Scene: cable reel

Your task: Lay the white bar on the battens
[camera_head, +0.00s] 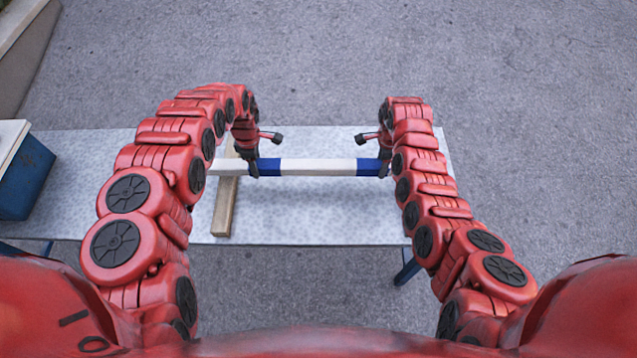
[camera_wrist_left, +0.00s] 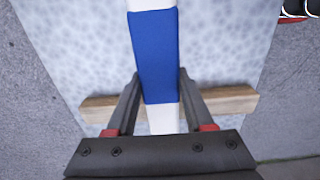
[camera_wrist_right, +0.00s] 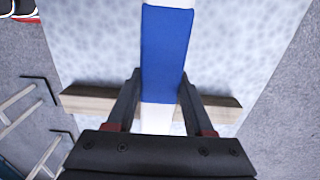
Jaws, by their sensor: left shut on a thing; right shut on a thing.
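The white bar (camera_head: 318,167) with blue bands lies crosswise in the head view, over the table. My left gripper (camera_head: 253,165) is shut on its left blue band, which also shows in the left wrist view (camera_wrist_left: 156,55). My right gripper (camera_head: 385,165) is shut on its right blue band, seen in the right wrist view (camera_wrist_right: 165,50). The left batten (camera_head: 226,203) runs front to back under the bar's left part; it also shows in the left wrist view (camera_wrist_left: 230,101). The right batten (camera_wrist_right: 88,101) shows under the bar in the right wrist view; my arm hides it in the head view. Any gap between bar and battens is unclear.
The speckled pale table (camera_head: 320,215) is bare between the battens. A blue box-like thing with a pale top (camera_head: 28,178) stands at the far left. A light metal frame (camera_wrist_right: 30,120) shows beside the table in the right wrist view. Grey pavement surrounds the table.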

